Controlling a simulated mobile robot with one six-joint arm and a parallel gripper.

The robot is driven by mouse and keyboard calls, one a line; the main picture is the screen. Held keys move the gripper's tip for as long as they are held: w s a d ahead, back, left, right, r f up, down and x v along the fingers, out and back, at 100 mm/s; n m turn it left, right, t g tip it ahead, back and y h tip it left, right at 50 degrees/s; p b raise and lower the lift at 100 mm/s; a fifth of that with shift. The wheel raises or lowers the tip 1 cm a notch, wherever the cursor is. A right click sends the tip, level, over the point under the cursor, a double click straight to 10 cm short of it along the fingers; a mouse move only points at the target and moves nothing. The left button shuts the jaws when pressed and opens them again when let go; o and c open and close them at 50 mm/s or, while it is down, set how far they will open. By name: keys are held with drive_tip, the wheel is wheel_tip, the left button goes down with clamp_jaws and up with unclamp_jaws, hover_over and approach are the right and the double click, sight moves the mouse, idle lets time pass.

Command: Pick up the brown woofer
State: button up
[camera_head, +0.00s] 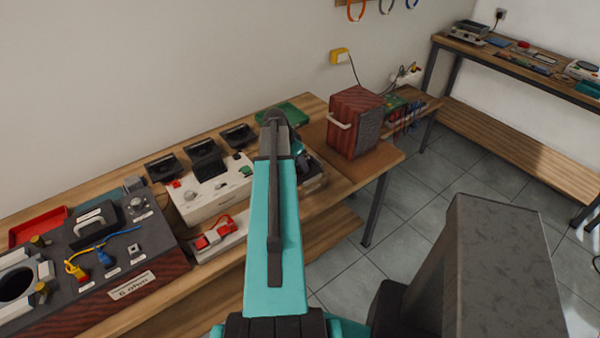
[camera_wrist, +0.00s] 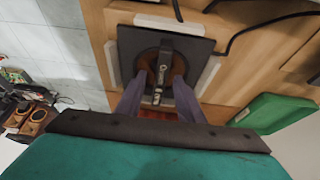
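In the wrist view a dark square plate with a round brown middle, which looks like the brown woofer (camera_wrist: 193,47), lies on the wooden bench. A black raised bar, like a handle, crosses its centre. My gripper (camera_wrist: 162,80) is open above it, one finger on each side of the bar. I cannot tell whether the fingers touch it. In the head view my arm hides most of this spot; only a dark part right of the arm shows.
A red-brown box with a white handle (camera_head: 345,118) stands on the bench to the right. A green piece (camera_wrist: 270,112) lies beside the plate. White and dark equipment (camera_head: 213,190) fills the bench to the left. Tiled floor (camera_head: 410,190) is clear in front.

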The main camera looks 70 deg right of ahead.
drive_tip(key=shift+s+d+f, duration=0.1)
drive_tip(key=shift+f, duration=0.1)
idle(0.5)
clamp_jaws()
